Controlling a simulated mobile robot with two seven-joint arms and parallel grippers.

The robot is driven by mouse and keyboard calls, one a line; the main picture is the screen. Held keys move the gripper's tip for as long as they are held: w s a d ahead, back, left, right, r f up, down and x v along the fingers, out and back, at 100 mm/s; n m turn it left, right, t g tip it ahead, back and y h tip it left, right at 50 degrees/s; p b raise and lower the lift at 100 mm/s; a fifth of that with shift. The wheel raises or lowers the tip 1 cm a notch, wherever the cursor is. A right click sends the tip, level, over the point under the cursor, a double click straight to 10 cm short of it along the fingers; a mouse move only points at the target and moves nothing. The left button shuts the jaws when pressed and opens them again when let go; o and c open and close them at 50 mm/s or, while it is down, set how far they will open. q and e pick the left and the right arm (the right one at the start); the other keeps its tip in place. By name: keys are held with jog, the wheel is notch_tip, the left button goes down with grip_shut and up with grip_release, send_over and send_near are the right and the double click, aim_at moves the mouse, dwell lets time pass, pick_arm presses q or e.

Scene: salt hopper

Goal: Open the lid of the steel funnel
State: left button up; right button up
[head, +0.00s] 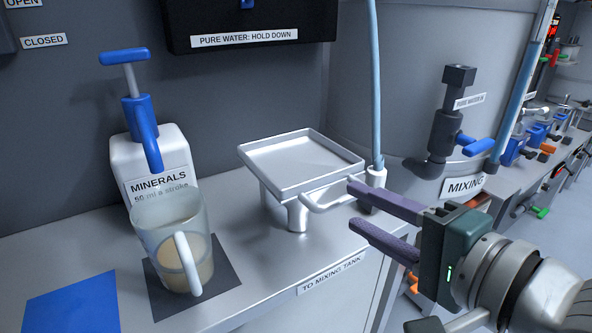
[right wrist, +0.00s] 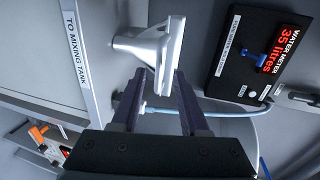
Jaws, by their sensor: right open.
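The steel funnel (head: 298,212) stands on the counter in the middle of the head view. Its square, raised-rim lid (head: 300,160) lies flat on top and looks shut. A steel handle (head: 335,194) sticks out from the lid's right front side. My right gripper (head: 352,205) is open and empty, its two dark fingers pointing left at the handle's outer end. In the right wrist view the steel handle (right wrist: 169,55) shows just ahead of the open fingertips (right wrist: 160,74). I cannot tell whether they touch it. My left gripper is out of view.
A cup (head: 171,237) with cloudy contents stands on a dark mat, before the white minerals pump bottle (head: 150,165). A blue mat (head: 72,305) lies at front left. A light blue hose (head: 375,80) runs down behind the handle. The mixing tank valve (head: 447,130) stands right.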

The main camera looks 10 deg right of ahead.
aim_at(345, 201)
jog(key=shift+x, duration=2.35)
grip_shut()
